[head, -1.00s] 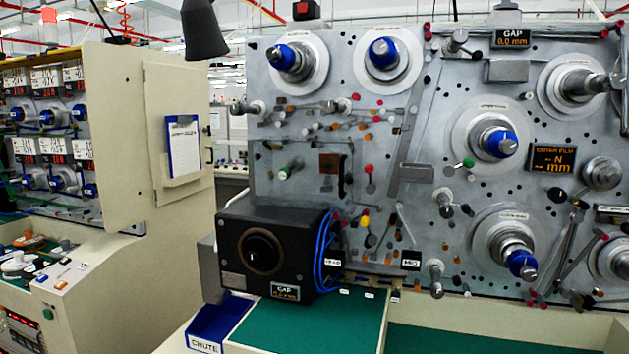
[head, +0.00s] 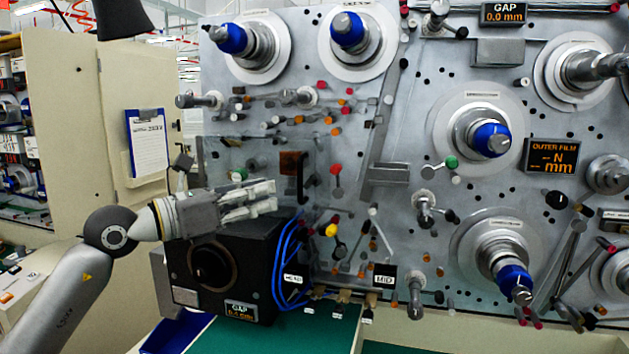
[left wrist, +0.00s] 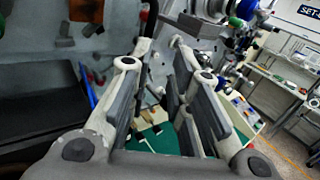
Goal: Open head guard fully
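The head guard (head: 265,150) is a clear panel on the grey machine face, above the black box. It carries a black upright handle (head: 301,178) beside an orange-brown square. My left gripper (head: 272,197) has come in from the left, in front of the guard's lower part and just above the black box. Its fingertips point right, a little short of the handle in the picture; no contact shows. In the left wrist view the fingers (left wrist: 155,85) stand apart with nothing between them. My right gripper is out of view.
The black box (head: 225,265) with a round opening and blue cables (head: 285,265) sits right under my left gripper. Pins and rollers crowd the machine face around the guard. A green work surface (head: 290,335) lies below. A beige cabinet (head: 70,130) stands at left.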

